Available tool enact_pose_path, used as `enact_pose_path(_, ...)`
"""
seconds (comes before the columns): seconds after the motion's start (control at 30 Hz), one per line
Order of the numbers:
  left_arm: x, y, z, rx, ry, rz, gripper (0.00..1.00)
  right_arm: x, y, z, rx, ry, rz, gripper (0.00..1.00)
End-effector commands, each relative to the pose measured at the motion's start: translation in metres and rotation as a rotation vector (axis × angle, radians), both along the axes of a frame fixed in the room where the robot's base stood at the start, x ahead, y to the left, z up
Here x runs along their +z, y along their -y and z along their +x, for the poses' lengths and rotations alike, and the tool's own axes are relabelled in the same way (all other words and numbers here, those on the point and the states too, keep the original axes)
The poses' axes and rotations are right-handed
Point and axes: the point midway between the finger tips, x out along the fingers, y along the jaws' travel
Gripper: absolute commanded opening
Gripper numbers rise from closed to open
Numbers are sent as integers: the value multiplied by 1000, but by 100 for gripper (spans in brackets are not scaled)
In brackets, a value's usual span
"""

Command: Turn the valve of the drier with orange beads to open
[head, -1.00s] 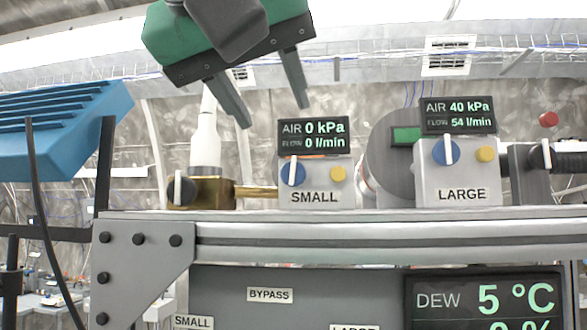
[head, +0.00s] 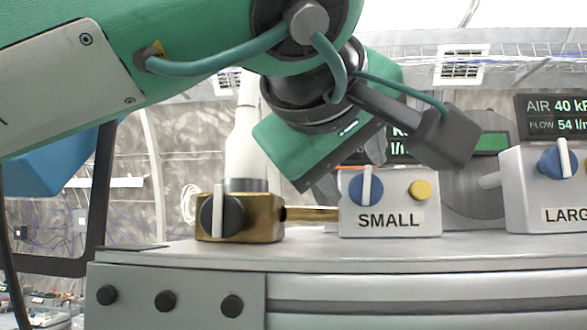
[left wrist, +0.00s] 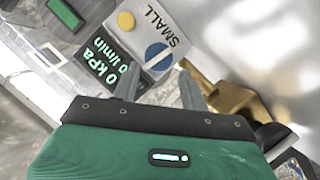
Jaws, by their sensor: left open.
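No orange beads show in any view. The box labelled SMALL (head: 390,222) carries a blue knob (head: 373,190) with an upright white bar and a yellow button. My left gripper (head: 325,188) is open and empty, hanging beside the box's upper left side and partly hiding its display. In the left wrist view the blue knob (left wrist: 158,56) appears between the fingertips (left wrist: 160,68), with no clear contact. Left of the box, a brass valve (head: 264,222) has a black knob (head: 220,216) with an upright white bar. A white bottle-shaped part (head: 243,150) stands above it.
The box labelled LARGE (head: 530,205) stands at the right with its own blue knob (head: 560,162). A brass pipe (head: 312,214) links the brass valve and the SMALL box. All stand on a grey bench top (head: 300,255). My left arm covers the upper left.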

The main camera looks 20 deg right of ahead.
Motion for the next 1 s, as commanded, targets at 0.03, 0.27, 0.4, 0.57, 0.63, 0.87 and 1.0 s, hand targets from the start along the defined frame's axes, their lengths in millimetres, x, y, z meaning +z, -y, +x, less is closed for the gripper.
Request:
enact_pose_path(0.03,0,7,6,1,-4,2,44,8,-2,10,-1,13,2,36)
enact_pose_path(0.27,-10,26,25,0,0,2,44,17,-12,20,-5,27,15,36)
enact_pose_path(0.4,-13,30,29,-1,0,1,44,18,-17,9,-6,14,19,36)
enact_pose_path(0.57,-14,31,29,0,1,1,44,17,-15,0,-6,1,17,36)
enact_pose_path(0.63,-14,31,29,0,1,1,44,17,-14,0,-5,1,15,36)
enact_pose_path(0.87,-13,30,29,0,1,1,12,17,-8,3,-2,5,10,36)
enact_pose_path(1.0,-15,30,29,-1,-5,-9,12,13,-6,6,-1,8,7,36)
